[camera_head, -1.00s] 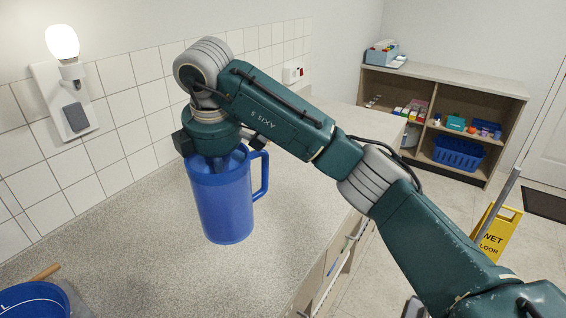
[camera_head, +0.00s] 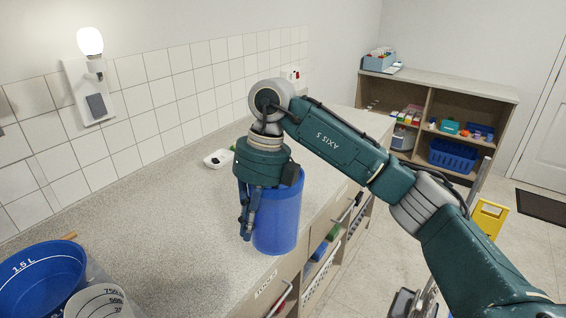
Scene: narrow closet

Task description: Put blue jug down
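The blue jug (camera_head: 280,222) is upright at the counter's front edge, and its base overlaps the edge in the picture. I cannot tell whether the base touches the worktop or hangs just above it. My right gripper (camera_head: 247,224) points down over the jug's left side, hiding part of its rim. Its fingers reach down along the jug's left wall. The handle is hidden, and I cannot tell whether the fingers are closed on anything. My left gripper is not in view.
A blue bucket (camera_head: 38,284) and a clear measuring jug (camera_head: 98,303) stand at the lower left of the counter (camera_head: 170,235). A small white dish (camera_head: 217,159) lies behind my gripper. The middle worktop is clear. A yellow wet-floor sign (camera_head: 488,217) stands on the floor.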

